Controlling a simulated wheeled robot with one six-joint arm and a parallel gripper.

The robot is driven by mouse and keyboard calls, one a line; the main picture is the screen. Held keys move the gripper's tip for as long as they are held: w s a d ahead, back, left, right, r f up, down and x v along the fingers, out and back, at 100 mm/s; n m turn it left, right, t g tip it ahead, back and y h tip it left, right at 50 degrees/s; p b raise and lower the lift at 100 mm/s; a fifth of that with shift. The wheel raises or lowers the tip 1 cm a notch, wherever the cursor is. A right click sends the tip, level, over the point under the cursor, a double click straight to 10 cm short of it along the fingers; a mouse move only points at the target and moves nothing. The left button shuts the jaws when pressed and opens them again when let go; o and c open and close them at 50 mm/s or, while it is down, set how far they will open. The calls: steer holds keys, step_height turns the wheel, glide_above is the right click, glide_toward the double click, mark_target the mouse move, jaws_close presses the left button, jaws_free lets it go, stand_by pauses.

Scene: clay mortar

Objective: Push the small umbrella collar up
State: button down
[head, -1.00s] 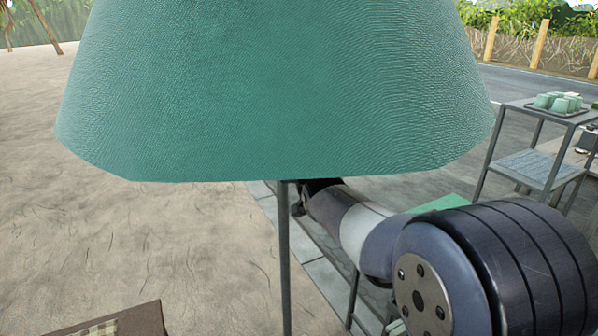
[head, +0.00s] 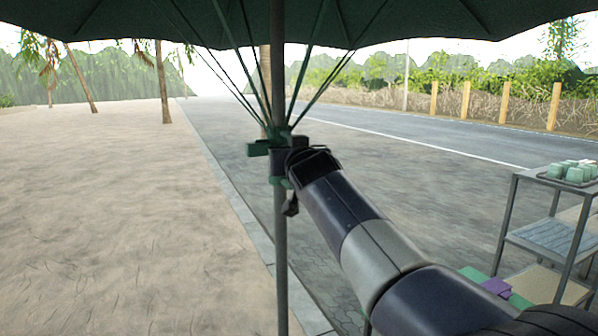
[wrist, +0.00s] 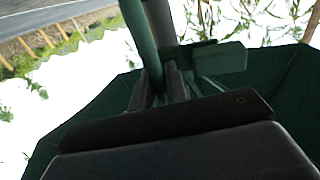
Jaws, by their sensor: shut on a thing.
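The umbrella's green collar (head: 258,149) sits high on the grey pole (head: 281,250), just under where the struts (head: 262,75) meet. The dark green canopy (head: 400,15) is spread wide across the top of the head view. My gripper (head: 283,162) is shut on the collar at the pole, reaching in from the lower right. In the wrist view my gripper's dark fingers (wrist: 160,85) straddle the collar, and a flat green tab of the collar (wrist: 222,58) sticks out to the right. My fingers hide part of the collar.
A metal shelf cart (head: 512,215) with a tray of pale green cups (head: 572,172) stands at the right. Green and purple items (head: 495,286) lie low behind my arm. Sand (head: 100,220) lies open at the left; a road runs behind.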

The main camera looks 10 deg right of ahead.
steer(key=shift+r+p, duration=0.55)
steer(key=shift+r, duration=0.65)
steer(key=shift+f, duration=0.15)
steer(key=c, duration=1.5)
jaws_free()
steer(key=shift+s, duration=0.15)
steer(key=s+b, duration=0.1)
steer(key=s, duration=0.2)
steer(key=s+b, duration=0.1)
steer(key=s, duration=0.3)
steer(key=s+d+b, duration=0.1)
steer(key=s, duration=0.2)
steer(key=shift+s+d+b, duration=0.1)
steer(key=shift+s+b, duration=0.15)
steer(key=shift+b, duration=0.15)
steer(key=shift+w, duration=0.1)
